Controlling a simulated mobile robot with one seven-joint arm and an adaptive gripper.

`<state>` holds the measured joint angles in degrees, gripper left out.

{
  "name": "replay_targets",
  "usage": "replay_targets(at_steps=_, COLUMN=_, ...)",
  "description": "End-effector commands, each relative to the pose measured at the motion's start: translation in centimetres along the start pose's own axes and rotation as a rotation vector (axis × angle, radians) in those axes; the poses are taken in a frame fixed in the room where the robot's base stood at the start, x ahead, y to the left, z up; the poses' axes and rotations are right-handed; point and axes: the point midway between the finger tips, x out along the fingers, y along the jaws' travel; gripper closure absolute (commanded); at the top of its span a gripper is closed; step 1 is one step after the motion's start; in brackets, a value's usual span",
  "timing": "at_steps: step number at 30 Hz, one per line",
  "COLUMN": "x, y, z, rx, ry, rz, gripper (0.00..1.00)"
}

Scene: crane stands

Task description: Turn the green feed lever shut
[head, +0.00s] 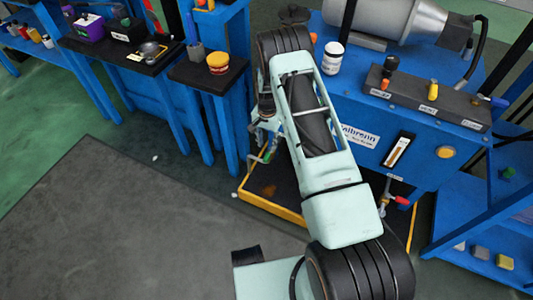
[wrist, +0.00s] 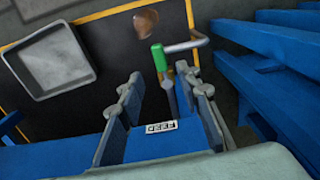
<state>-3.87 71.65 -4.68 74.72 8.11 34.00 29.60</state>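The green feed lever (wrist: 160,58) shows in the wrist view, just beyond my fingertips and slightly left of the middle between them. Its green grip points away from me, and a grey pipe (wrist: 186,46) bends off to its right. My gripper (wrist: 163,88) is open, with one finger on each side and nothing visible held between them. I cannot tell whether a finger touches the lever. A white label (wrist: 160,127) sits on the blue panel between the fingers. In the head view my arm mostly hides my gripper and the lever area at the blue stand's left side.
A dark drip tray (head: 287,208) with a yellow rim lies below. Blue benches (head: 200,115) stand close on the left. The grey floor mat (head: 110,220) is clear.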

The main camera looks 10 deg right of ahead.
Motion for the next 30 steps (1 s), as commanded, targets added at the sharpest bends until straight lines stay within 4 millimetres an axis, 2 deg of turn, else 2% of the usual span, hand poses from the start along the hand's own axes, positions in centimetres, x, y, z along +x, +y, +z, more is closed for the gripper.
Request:
replay_targets(at_steps=1, x=1.6, y=0.1, z=0.1, rx=0.0, ry=-0.001, rz=0.001, gripper=0.68)
replay_targets(at_steps=6, x=4.8, y=0.1, z=0.0, rx=-0.001, ry=-0.001, rz=0.001, gripper=0.68)
replay_targets(at_steps=12, x=7.1, y=0.0, z=0.0, rx=-0.001, ry=0.001, rz=0.0, gripper=0.68)
replay_targets(at_steps=24, x=7.8, y=0.0, z=-0.1, rx=-0.001, ry=0.002, rz=0.0, gripper=0.68)
replay_targets(at_steps=30, x=7.8, y=0.0, z=-0.1, rx=-0.001, ry=0.002, rz=0.0, gripper=0.89)
